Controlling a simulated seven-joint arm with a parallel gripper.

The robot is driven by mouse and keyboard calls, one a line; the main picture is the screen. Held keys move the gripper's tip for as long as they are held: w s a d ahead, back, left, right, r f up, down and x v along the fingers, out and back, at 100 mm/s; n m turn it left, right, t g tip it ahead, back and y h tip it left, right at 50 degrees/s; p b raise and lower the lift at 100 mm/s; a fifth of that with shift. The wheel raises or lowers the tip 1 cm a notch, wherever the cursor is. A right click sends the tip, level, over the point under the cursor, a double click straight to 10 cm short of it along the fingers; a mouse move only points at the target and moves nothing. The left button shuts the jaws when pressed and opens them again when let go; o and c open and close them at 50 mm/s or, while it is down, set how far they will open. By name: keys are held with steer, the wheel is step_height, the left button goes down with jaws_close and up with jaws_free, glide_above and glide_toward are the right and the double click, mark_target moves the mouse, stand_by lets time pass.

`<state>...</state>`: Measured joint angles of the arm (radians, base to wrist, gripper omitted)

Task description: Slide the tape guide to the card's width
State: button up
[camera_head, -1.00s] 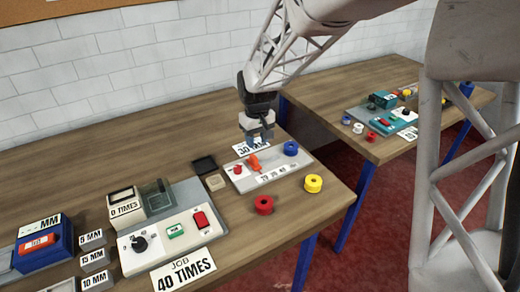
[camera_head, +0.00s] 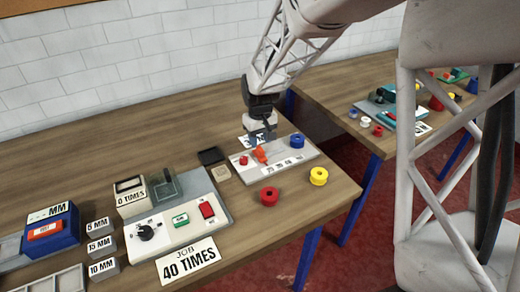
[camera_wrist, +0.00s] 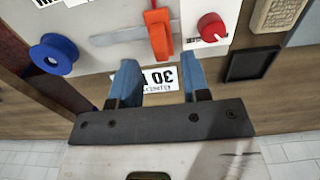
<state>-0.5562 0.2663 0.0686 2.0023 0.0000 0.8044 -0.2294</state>
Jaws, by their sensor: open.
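The orange tape guide (camera_head: 261,154) stands on a slot in a pale plate (camera_head: 287,166). In the wrist view the guide (camera_wrist: 158,35) is just beyond my fingertips, roughly in line with the gap between them. My gripper (camera_wrist: 158,78) is open with blue fingers and nothing between them. In the head view my gripper (camera_head: 262,138) hangs just behind the guide. The card (camera_wrist: 162,78), reading 30 MM in the wrist view, lies behind the plate. In the head view it is partly hidden by my gripper.
A red knob (camera_head: 244,160) and a blue spool (camera_head: 297,141) flank the guide on the plate. Red (camera_head: 269,195) and yellow (camera_head: 318,176) spools lie in front. A black tray (camera_head: 210,156) and a counter unit (camera_head: 180,215) are to the left.

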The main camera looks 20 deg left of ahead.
mark_target(260, 148)
steer(key=shift+f, duration=2.35)
jaws_close()
